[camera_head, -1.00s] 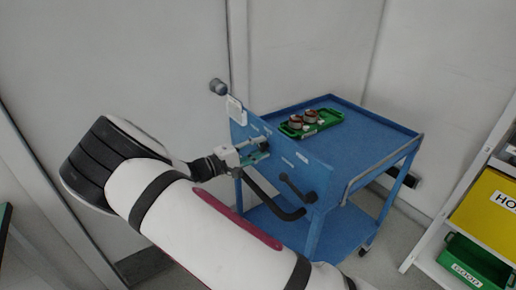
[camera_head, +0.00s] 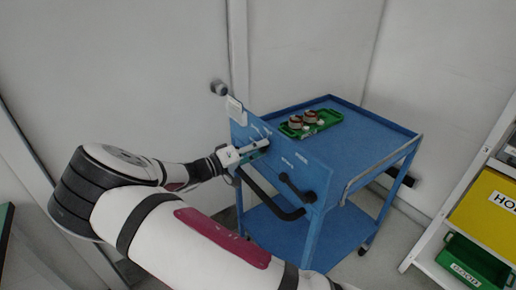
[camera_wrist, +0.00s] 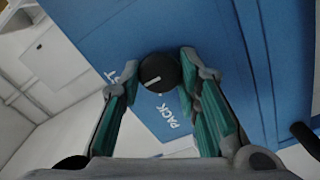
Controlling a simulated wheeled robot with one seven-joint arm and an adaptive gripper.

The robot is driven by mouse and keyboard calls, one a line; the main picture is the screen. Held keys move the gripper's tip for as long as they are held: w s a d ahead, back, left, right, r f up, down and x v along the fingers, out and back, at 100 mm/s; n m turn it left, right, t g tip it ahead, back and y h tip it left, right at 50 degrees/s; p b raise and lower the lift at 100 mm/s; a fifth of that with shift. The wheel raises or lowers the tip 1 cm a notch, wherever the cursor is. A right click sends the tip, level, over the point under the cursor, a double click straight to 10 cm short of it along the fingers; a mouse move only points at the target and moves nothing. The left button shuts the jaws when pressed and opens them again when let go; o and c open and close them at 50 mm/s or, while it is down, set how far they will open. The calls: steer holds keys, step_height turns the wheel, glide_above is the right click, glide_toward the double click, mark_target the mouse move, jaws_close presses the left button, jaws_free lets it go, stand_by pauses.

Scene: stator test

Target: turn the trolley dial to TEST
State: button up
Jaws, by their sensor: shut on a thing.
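The blue trolley (camera_head: 368,135) stands against the wall, with an upright blue panel at its near end. In the wrist view the round black dial (camera_wrist: 160,72) sits on that panel and has a short white mark on its face. My gripper (camera_wrist: 159,64) has one teal-padded finger on each side of the dial and is shut on it. In the head view my gripper (camera_head: 256,150) is at the panel and hides the dial.
A green tray (camera_head: 327,122) with copper-coloured parts lies on the trolley top. A black lever (camera_head: 297,188) and a dark curved handle (camera_head: 268,200) stick out of the panel. A shelf with a yellow bin (camera_head: 488,208) and a green bin (camera_head: 476,262) stands at the right.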

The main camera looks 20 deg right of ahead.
steer(key=shift+f, duration=0.15)
steer(key=o, duration=1.1)
steer(key=shift+a, duration=0.15)
steer(key=v, duration=1.1)
steer(key=shift+a, duration=0.35)
steer(key=shift+s, duration=0.15)
